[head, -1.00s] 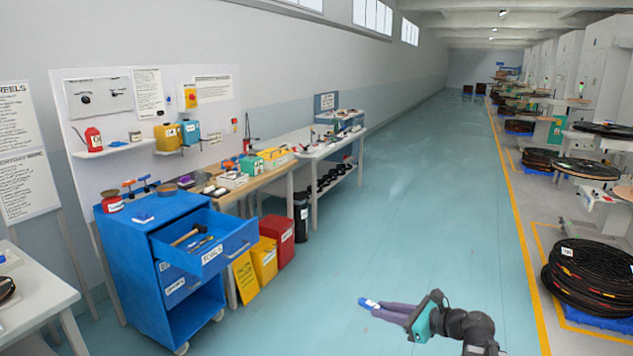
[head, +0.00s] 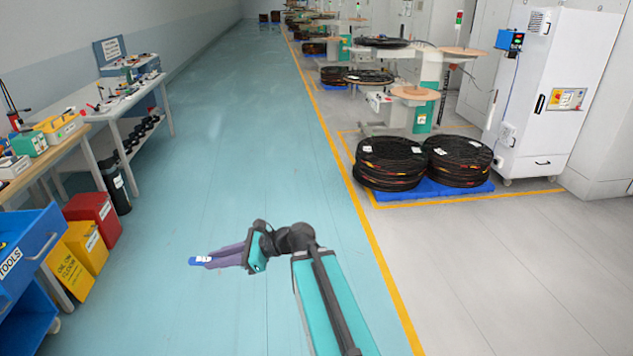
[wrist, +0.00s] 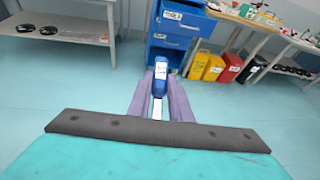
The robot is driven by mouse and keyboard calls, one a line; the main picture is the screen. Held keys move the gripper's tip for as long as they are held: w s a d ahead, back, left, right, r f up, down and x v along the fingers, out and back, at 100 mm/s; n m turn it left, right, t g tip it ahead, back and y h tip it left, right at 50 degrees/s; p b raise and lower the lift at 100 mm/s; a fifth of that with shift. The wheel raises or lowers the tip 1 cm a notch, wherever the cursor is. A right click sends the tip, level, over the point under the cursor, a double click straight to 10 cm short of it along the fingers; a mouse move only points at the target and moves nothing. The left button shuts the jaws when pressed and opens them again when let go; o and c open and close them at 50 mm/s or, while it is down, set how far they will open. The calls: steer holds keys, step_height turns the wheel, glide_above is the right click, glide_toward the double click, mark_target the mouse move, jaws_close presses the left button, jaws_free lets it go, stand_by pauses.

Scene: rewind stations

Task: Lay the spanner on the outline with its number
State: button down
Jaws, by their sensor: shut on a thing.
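My gripper (head: 209,261) is stretched out over the open floor, its two purple fingers shut on the spanner (head: 196,261). In the wrist view the spanner (wrist: 161,74) shows as a blue end with a white label and a pale metal strip running back between the fingers (wrist: 160,88). The number on the label is too small to read. I cannot make out a numbered outline in either view.
A blue tool cabinet (head: 22,252) with a drawer marked TOOLS stands at the left edge. Yellow (head: 84,244) and red (head: 95,215) bins stand beside it, below workbenches. Cable reels (head: 390,160) on blue pallets stand right of the yellow floor line. The aisle is clear.

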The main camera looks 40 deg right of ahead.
steer(key=f, duration=0.2)
steer(key=s+f, duration=0.1)
steer(key=f, duration=0.1)
steer(key=shift+d, duration=0.15)
stand_by(0.4)
